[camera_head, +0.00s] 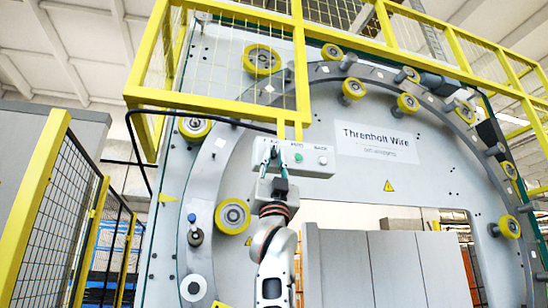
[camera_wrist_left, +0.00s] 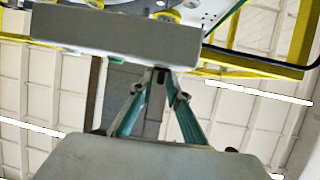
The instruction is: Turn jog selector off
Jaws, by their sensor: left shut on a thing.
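The jog selector (camera_head: 274,152) is a small dark knob at the left end of a light grey control box (camera_head: 310,164) in the head view. My left gripper (camera_head: 272,160) reaches up from below, with its teal fingers closed around the knob. In the left wrist view the fingertips (camera_wrist_left: 161,76) meet at the lower edge of the box (camera_wrist_left: 115,32), with a small dark piece (camera_wrist_left: 161,75) between them. The knob's exact angle is hard to read behind the fingers. My right gripper is not in view.
A green button (camera_head: 299,157) and another small button (camera_head: 322,160) sit on the same box, right of the knob. Yellow railing (camera_head: 215,104) stands above, and a large ring machine (camera_head: 385,95) with yellow rollers stands behind.

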